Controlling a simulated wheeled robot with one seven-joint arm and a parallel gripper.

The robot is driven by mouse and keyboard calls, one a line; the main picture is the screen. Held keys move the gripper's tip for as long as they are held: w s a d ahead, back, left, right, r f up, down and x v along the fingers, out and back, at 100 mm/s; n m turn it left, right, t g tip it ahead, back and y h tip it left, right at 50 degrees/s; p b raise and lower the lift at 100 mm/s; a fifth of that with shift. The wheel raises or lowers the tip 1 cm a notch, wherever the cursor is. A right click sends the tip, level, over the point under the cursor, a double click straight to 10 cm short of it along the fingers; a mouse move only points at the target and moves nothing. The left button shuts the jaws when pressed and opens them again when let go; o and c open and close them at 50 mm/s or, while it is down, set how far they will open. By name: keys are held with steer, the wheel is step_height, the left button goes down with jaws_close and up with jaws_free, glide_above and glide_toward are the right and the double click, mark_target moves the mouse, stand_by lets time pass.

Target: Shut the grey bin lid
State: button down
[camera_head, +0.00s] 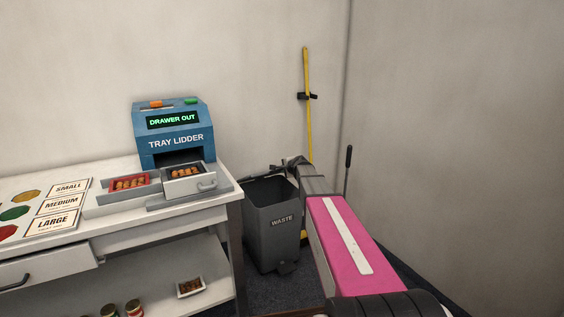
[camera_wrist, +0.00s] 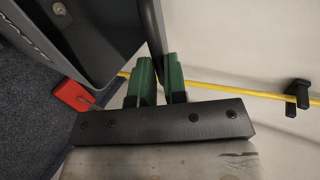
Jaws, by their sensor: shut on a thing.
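The grey waste bin (camera_head: 272,228) stands on the floor right of the bench, marked WASTE, with its top open and its dark inside showing. Its wall also shows in the wrist view (camera_wrist: 95,35). My gripper (camera_head: 296,162) is at the bin's back right top corner. In the wrist view my gripper (camera_wrist: 160,75) has its green fingers shut on the edge of a thin dark panel, which looks like the bin lid (camera_wrist: 152,35). The lid is raised off the opening; most of it is hidden in the head view by my arm and the bin.
A yellow pole (camera_head: 307,110) hangs in a wall clip (camera_head: 306,96) just behind the bin. The bench (camera_head: 110,237) with the blue tray lidder (camera_head: 172,128), its drawer (camera_head: 190,182) out, stands left. A red object (camera_wrist: 72,95) lies on the dark floor. Walls close off the back and right.

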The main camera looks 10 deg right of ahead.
steer(key=s+d+f, duration=0.1)
steer(key=s+f, duration=0.1)
steer(key=f, duration=0.8)
steer(key=s+f, duration=0.3)
steer(key=f, duration=0.7)
steer(key=shift+s+d, duration=0.2)
steer(key=shift+d, duration=0.15)
steer(key=shift+f, duration=0.1)
steer(key=c, duration=1.2)
jaws_free()
steer(key=shift+o, duration=0.2)
steer(key=shift+s, duration=0.15)
steer(key=v, duration=1)
steer(key=shift+r, duration=0.4)
